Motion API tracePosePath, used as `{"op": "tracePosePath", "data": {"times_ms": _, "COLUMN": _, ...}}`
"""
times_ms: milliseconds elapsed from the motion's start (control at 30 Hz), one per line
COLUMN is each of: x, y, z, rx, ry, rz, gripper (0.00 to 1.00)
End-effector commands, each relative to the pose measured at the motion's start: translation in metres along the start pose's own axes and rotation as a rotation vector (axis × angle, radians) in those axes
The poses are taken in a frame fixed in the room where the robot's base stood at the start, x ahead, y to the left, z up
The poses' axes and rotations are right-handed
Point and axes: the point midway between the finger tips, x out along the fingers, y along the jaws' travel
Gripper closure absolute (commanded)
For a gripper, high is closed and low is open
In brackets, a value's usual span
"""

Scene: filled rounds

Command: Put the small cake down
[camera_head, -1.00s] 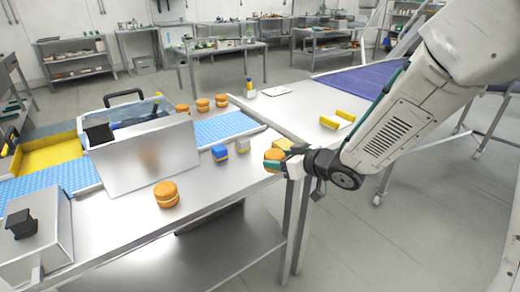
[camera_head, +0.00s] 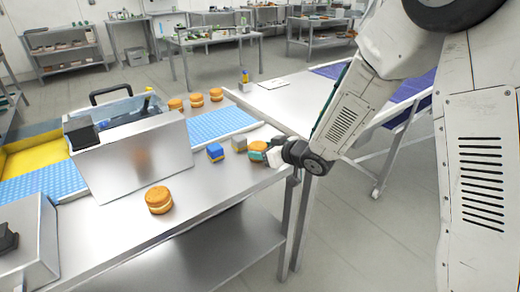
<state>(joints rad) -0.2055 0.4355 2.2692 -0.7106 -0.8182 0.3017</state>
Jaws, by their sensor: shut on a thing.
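The small cake (camera_head: 257,146) is a round orange-brown cake with a pale middle layer. My gripper (camera_head: 262,155) is shut on it near the right edge of the steel table (camera_head: 225,190). Part of the cake is hidden by the fingers. It is at or just above the table top; I cannot tell whether it touches.
A similar cake (camera_head: 159,200) stands alone at the front, and several more, such as one (camera_head: 197,100), stand behind the blue mat (camera_head: 215,124). A large metal box (camera_head: 135,160) stands at left. The steel front right of the blue cube is clear.

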Motion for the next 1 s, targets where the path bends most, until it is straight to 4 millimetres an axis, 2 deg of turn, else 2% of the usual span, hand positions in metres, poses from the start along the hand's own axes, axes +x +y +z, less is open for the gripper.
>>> {"op": "tracePosePath", "data": {"times_ms": 300, "x": 0.001, "y": -0.001, "z": 0.002, "rx": 0.0, "ry": 0.001, "rz": -0.001, "gripper": 0.55}}
{"op": "tracePosePath", "data": {"times_ms": 333, "x": 0.001, "y": -0.001, "z": 0.002, "rx": 0.0, "ry": 0.001, "rz": -0.001, "gripper": 0.39}}
{"op": "tracePosePath", "data": {"times_ms": 400, "x": 0.001, "y": -0.002, "z": 0.002, "rx": -0.001, "ry": 0.001, "rz": -0.002, "gripper": 0.23}}
{"op": "tracePosePath", "data": {"times_ms": 767, "x": -0.002, "y": -0.001, "z": -0.002, "rx": -0.002, "ry": 0.002, "rz": -0.002, "gripper": 0.23}}
{"op": "tracePosePath", "data": {"times_ms": 867, "x": -0.015, "y": -0.001, "z": -0.002, "rx": -0.002, "ry": 0.002, "rz": -0.001, "gripper": 0.23}}
{"op": "tracePosePath", "data": {"times_ms": 1000, "x": -0.045, "y": 0.0, "z": -0.002, "rx": -0.001, "ry": 0.002, "rz": 0.001, "gripper": 0.23}}
